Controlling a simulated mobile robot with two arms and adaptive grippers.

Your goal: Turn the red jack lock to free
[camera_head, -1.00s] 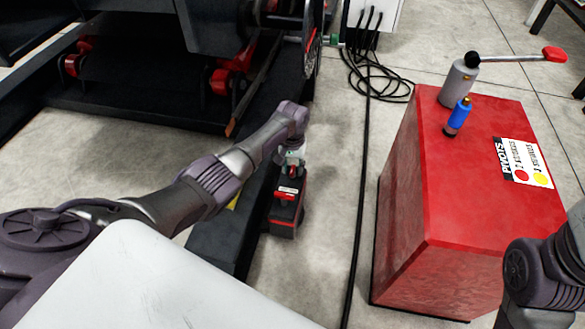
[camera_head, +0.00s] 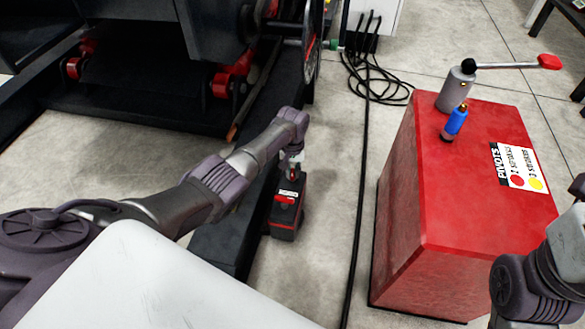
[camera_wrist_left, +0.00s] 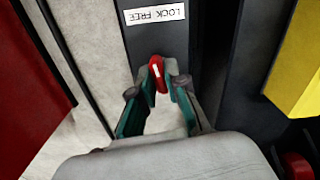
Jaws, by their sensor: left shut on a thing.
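The red jack lock (camera_wrist_left: 154,72) is a small red knob with a white line, set on a dark upright face. In the left wrist view its line runs nearly up and down, leaning slightly left. A white label reading LOCK and FREE (camera_wrist_left: 154,14) lies beyond it. My left gripper (camera_wrist_left: 156,82) has its two teal fingers closed on the knob. In the head view my left gripper (camera_head: 293,170) reaches down to the black jack unit (camera_head: 286,214), and its fingers partly hide the knob. My right gripper is out of view; only my right arm shows at lower right.
A red cabinet (camera_head: 400,225) stands to the right, bearing a grey cylinder with a red-tipped lever (camera_head: 456,88), a blue bottle (camera_head: 454,122) and a PIVOTS card (camera_head: 519,167). Black cables (camera_head: 364,130) run along the floor. Dark machine beams stand left of the jack.

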